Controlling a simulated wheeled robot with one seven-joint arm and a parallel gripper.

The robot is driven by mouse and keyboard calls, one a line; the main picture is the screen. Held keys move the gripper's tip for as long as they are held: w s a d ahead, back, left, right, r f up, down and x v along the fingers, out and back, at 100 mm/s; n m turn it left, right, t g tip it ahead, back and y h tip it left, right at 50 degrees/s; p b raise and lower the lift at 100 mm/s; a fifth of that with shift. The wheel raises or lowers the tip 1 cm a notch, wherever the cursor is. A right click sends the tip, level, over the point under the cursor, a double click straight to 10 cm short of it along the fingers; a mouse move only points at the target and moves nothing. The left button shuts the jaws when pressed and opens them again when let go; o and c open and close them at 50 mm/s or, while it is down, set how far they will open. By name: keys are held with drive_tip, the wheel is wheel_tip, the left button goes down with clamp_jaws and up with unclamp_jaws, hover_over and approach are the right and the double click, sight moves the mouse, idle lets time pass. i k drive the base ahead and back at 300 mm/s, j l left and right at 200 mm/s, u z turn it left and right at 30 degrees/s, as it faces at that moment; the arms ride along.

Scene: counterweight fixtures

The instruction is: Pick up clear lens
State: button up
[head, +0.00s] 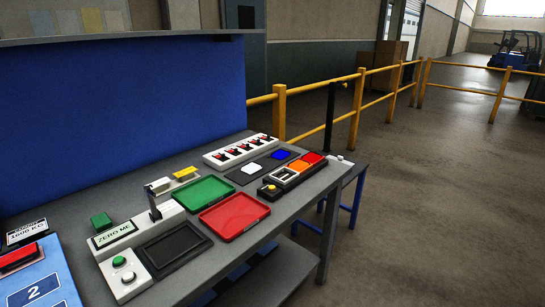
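A small pale, white-looking square piece (252,168) lies flat on a dark grey mat (239,178) toward the back right of the workbench; it looks like the clear lens. A blue square piece (281,155) lies to its right on the same mat. A black holder (270,193) in front of the mat has a pale or empty-looking slot (285,174), an orange piece (299,166) and a red piece (312,158). My gripper is not in view.
A green tray (203,193) and a red tray (235,217) sit left of the holder. A white strip with several red switches (243,149) lies behind the mat. A scale-like white unit (137,231) and black tray (175,246) stand nearer. A blue panel (120,115) rises behind.

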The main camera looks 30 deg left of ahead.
sight(252, 167)
drive_tip(key=i+l, duration=0.1)
drive_tip(key=i, duration=1.25)
drive_tip(key=i+j+u, duration=0.1)
drive_tip(key=i+u, duration=0.15)
drive_tip(key=u, duration=0.15)
drive_tip(key=i+u, duration=0.2)
drive_tip(key=u, duration=0.25)
drive_tip(key=i+l+u, duration=0.1)
drive_tip(key=i+u, duration=0.15)
drive_tip(key=u, duration=0.15)
drive_tip(key=i+u, duration=0.25)
drive_tip(key=u, duration=0.2)
drive_tip(key=i+u, duration=0.3)
drive_tip(key=u, duration=0.15)
